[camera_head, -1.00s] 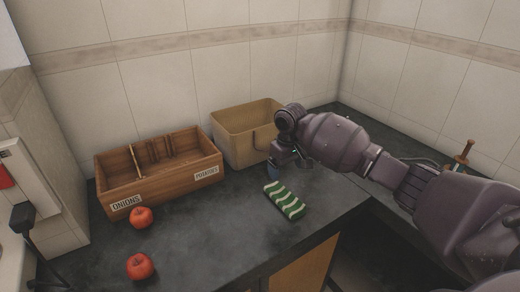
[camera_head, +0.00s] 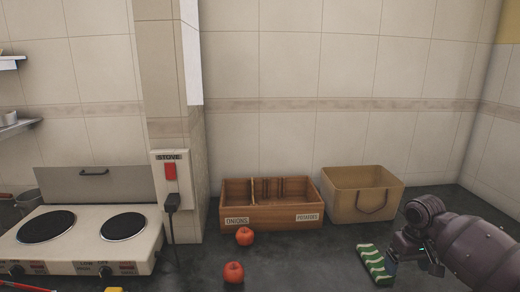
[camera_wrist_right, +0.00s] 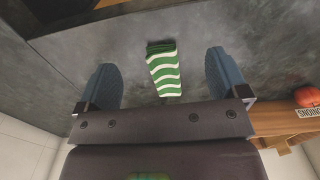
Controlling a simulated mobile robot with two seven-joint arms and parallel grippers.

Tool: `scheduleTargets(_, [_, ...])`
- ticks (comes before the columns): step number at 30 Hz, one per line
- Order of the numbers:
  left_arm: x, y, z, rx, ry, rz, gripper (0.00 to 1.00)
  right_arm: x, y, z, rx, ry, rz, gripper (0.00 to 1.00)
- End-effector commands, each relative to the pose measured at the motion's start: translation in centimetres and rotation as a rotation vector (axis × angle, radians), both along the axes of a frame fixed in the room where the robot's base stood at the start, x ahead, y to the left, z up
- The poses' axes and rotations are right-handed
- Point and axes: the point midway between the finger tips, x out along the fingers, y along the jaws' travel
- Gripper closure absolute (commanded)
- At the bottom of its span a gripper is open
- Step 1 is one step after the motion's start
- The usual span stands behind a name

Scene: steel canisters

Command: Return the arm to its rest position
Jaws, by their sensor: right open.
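My right gripper (camera_head: 398,254) is at the lower right of the head view, above the dark counter. In the right wrist view its two blue fingers stand wide apart, with nothing gripped between them. A green and white striped cloth (camera_head: 374,264) lies on the counter just left of the gripper in the head view. It also shows between and beyond the fingers in the right wrist view (camera_wrist_right: 164,70), apart from them. My left arm and gripper are not in view.
A wooden box (camera_head: 270,220) labelled onions and potatoes stands against the wall. A tan basket (camera_head: 350,205) is beside it. Two red apples (camera_head: 244,236) (camera_head: 233,272) sit in front. A two-plate stove (camera_head: 85,262) is at the left. The counter between apples and cloth is clear.

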Motion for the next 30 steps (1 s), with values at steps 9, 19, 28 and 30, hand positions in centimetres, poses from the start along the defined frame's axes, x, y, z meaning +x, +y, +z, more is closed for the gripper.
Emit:
scheduleTargets(9, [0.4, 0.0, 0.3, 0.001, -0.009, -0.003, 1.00, 4.0, 0.7, 1.2, -0.008, -0.263, 0.091, 0.08])
scheduleTargets(19, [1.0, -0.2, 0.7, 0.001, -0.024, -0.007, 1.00, 8.1, 6.0, 3.8, -0.023, -0.762, 0.284, 0.08])
scheduleTargets(28, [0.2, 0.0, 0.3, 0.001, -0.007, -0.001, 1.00, 4.2, 10.9, 0.4, 0.010, -1.088, 0.384, 0.08])
scheduleTargets(30, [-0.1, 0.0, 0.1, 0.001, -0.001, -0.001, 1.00, 2.8, 11.6, -0.5, 0.016, -1.137, 0.389, 0.08])
